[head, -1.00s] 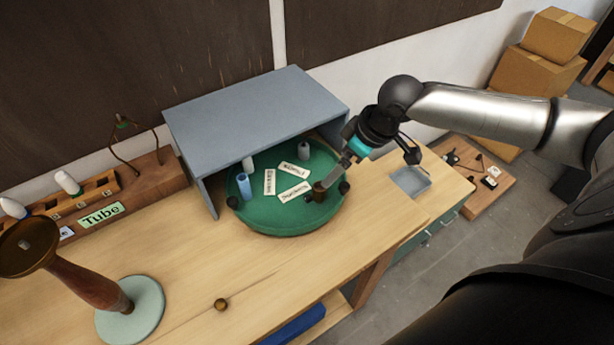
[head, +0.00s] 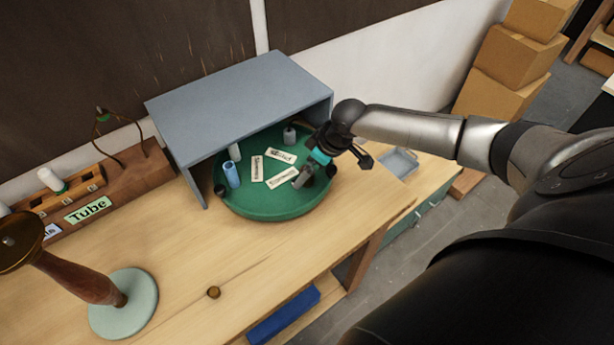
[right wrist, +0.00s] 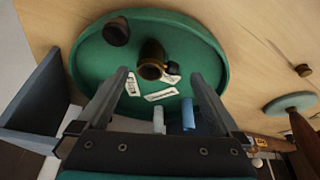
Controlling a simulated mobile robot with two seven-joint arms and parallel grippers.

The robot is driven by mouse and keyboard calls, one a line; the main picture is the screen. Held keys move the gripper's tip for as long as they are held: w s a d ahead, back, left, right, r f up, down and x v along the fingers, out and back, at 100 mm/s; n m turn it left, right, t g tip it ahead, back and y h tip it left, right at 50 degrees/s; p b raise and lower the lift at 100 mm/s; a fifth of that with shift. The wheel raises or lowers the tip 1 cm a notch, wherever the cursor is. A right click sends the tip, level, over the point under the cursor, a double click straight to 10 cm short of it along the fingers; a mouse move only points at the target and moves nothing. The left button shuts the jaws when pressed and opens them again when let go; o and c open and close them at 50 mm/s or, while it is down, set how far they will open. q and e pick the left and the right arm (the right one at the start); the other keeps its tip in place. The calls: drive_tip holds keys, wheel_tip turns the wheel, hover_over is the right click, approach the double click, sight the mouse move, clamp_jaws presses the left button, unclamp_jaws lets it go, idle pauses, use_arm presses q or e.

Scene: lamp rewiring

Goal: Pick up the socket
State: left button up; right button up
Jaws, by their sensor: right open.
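The socket, a small brass and dark brown cylinder, stands on the green round turntable (head: 270,208). In the right wrist view the socket (right wrist: 151,62) lies ahead, between the lines of the two fingers, with a dark side knob. My right gripper (right wrist: 160,76) is open and empty, with a finger to each side of the socket; I see no contact. In the head view my right gripper (head: 306,176) is over the turntable's right part and largely hides the socket. My left gripper is not in view.
A grey-blue shelf (head: 240,105) roofs the turntable's rear. A blue cylinder (head: 231,174), pale cylinders, labels and dark rim knobs are on the turntable. A lamp stand (head: 80,277) is at left. A grey tray (head: 399,162) is at right. The front bench is mostly clear.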

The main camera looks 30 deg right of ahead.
drive_tip(key=shift+x, duration=2)
drive_tip(key=shift+w, duration=0.1)
drive_tip(key=shift+c, duration=0.2)
drive_tip(key=shift+r, duration=0.1)
drive_tip(key=c, duration=1.3)
